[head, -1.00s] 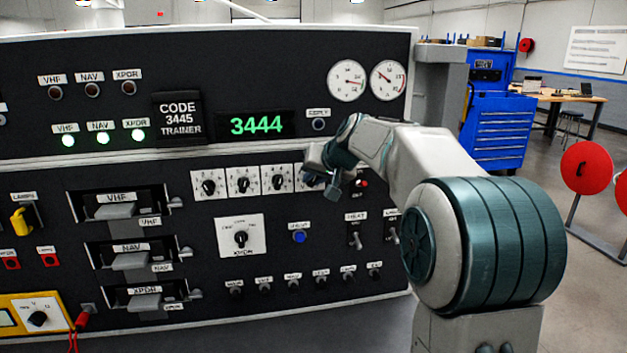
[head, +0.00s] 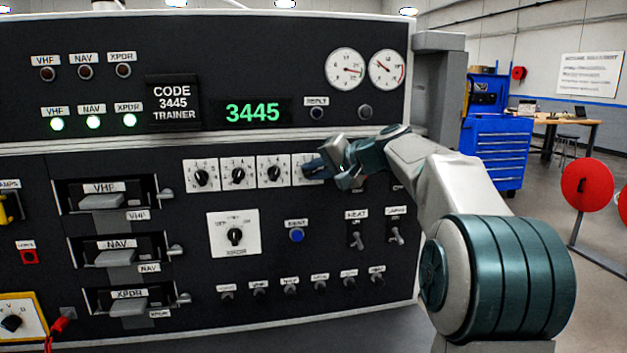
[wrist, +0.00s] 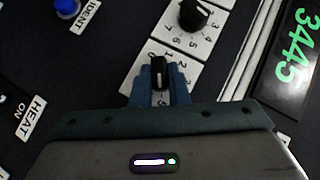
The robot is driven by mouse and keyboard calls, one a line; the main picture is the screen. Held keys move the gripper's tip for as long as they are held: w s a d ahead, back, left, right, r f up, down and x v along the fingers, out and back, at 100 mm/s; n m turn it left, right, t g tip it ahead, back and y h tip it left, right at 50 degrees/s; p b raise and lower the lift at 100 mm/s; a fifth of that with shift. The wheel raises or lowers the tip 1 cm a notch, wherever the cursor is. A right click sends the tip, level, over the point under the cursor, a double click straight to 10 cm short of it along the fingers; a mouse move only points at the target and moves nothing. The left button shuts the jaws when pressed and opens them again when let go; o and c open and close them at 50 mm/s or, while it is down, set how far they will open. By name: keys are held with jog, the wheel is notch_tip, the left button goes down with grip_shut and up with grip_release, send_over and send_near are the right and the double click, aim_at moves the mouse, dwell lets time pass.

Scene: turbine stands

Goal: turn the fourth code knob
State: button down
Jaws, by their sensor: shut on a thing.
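The fourth code knob is a black knob on a white numbered plate, at the right end of the row of code knobs. Its plate (head: 303,162) is partly hidden by my gripper (head: 316,170) in the head view. In the wrist view the knob (wrist: 159,72) sits between the two blue fingers of my gripper (wrist: 160,84), which are shut on it. The green display (head: 252,112) reads 3445. The placard (head: 172,103) reads CODE 3445 TRAINER.
The third code knob (head: 274,174) is just left of the fourth. The blue IDENT button (head: 297,235) and the HEAT switch (head: 356,238) sit below on the panel. Green lamps (head: 93,122) are lit at upper left.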

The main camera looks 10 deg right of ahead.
dwell(0.4)
jog(key=c, duration=1.4)
grip_release()
jog(key=b+v, duration=0.1)
jog(key=v, duration=1.2)
jog(key=shift+s+d, duration=0.3)
jog(key=shift+d, duration=0.05)
